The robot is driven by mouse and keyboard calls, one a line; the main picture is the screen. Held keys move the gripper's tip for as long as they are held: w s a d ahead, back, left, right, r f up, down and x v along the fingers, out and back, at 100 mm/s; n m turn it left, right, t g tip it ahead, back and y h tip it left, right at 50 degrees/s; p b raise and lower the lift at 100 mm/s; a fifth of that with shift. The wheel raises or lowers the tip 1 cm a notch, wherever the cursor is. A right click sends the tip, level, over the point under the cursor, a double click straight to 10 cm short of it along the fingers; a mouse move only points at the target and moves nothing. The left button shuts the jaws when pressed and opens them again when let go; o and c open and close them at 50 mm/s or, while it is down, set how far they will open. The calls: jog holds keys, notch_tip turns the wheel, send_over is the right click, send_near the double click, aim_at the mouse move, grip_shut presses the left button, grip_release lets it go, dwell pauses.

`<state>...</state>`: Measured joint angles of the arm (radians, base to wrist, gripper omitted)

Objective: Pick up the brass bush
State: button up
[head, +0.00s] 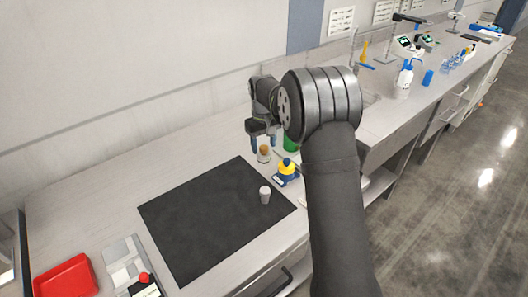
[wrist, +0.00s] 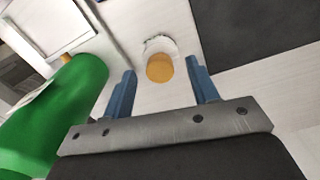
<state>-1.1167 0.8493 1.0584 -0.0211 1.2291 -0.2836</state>
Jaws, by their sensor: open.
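A small round brass-coloured piece (head: 264,150), the likeliest brass bush, stands on the light bench just behind the dark mat. It has a pale or clear lower part. In the wrist view the brass-coloured round face (wrist: 160,68) shows between the fingertips, with a whitish part beyond it. My gripper (head: 264,143) is open, its two blue fingers pointing down on either side of this piece in the picture. In the wrist view my gripper (wrist: 161,70) has visible gaps on both sides of the piece. I cannot tell the exact height of the fingertips over the bench.
A green object (head: 290,143) stands close to the right; it is large in the wrist view (wrist: 65,105). A yellow-and-blue item (head: 287,170) is nearby. A pale cup (head: 265,194) stands on the black mat (head: 200,220). A red tray (head: 66,278) lies at lower left.

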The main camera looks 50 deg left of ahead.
jog(key=shift+f, duration=0.25)
jog(key=c, duration=1.2)
jog(key=shift+o, duration=0.2)
jog(key=shift+r, duration=0.1)
